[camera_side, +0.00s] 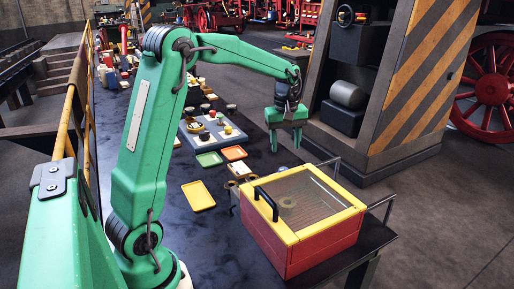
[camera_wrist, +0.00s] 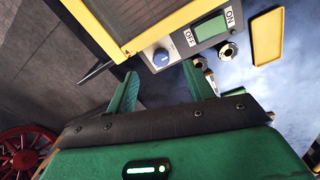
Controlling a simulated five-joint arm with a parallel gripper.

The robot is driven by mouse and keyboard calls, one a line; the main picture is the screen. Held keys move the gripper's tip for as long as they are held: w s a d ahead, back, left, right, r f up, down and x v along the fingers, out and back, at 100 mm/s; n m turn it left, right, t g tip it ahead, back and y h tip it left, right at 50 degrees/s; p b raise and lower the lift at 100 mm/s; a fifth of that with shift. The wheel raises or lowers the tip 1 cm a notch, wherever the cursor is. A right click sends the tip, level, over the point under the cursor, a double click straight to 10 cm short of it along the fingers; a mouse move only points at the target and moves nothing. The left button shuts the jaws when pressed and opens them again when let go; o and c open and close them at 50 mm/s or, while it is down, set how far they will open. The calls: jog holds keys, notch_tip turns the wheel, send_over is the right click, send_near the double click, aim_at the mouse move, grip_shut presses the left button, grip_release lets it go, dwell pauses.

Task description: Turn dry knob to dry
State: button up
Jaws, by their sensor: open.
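A red box with a yellow frame and a see-through lid (camera_side: 301,205) stands on the dark table in the side view. In the wrist view its yellow edge (camera_wrist: 165,20) and a grey front panel (camera_wrist: 178,54) show. Which way the knob points is too small to tell. My gripper (camera_side: 285,146) hangs down behind the box in the side view, open and empty. In the wrist view the fingertips (camera_wrist: 161,72) lie either side of the knob's line, apart from it. The side view hides the knob.
A yellow tray (camera_side: 198,195) lies on the table left of the box. A black handle (camera_side: 266,203) rises from the lid. A striped pillar (camera_side: 425,75) stands behind.

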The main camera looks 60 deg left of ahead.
aim_at(284, 169)
jog(key=shift+n+g, duration=0.3)
jog(key=shift+n, duration=0.5)
jog(key=w+a+f, duration=0.1)
jog(key=a+f, duration=0.1)
jog(key=shift+w+a+f, duration=0.3)
jog(key=shift+w+f, duration=0.05)
jog(key=shift+f, duration=0.05)
jog(key=shift+f, duration=0.1)
jog(key=shift+f, duration=3.85)
jog(key=shift+c, duration=0.2)
jog(key=c, duration=0.9)
